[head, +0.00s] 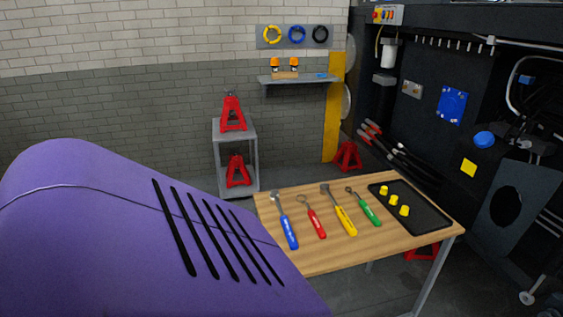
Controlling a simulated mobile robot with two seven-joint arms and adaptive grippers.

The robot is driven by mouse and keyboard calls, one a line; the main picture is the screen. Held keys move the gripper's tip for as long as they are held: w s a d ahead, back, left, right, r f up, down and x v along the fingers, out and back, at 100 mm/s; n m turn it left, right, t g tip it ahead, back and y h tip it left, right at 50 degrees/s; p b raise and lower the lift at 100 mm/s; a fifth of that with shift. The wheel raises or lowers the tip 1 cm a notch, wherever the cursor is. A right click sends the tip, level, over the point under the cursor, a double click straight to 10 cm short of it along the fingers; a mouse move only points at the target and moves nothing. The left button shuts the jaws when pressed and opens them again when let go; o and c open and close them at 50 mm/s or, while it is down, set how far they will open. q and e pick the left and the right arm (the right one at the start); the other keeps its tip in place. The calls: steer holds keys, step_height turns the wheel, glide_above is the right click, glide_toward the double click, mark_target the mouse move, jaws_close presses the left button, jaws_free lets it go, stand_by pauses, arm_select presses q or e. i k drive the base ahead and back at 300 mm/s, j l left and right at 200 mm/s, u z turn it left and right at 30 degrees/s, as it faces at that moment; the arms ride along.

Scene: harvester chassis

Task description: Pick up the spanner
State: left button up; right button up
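Four hand tools lie side by side on a wooden workbench (356,247). From left to right they are a blue-handled tool (288,229), a red-handled tool (317,222) with a ring-like head, a yellow-handled tool (344,217) with a hammer-like head, and a green-handled tool (367,210) with a small head. The heads are too small to tell for sure which one is the spanner. Neither of my grippers shows in the head view, and nothing is seen touching the tools.
A black tray (428,216) with yellow pieces (394,200) sits at the bench's right end. A large purple curved surface with black slots fills the lower left and hides the bench's left front; I cannot tell what it is. Dark machinery (453,79) stands right, a grey stand (217,160) behind.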

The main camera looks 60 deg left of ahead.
mark_target(317, 224)
steer(key=u, duration=1.85)
steer(key=z, duration=2.45)
steer(key=u, duration=2.45)
steer(key=i+j, duration=0.1)
steer(key=i, duration=0.05)
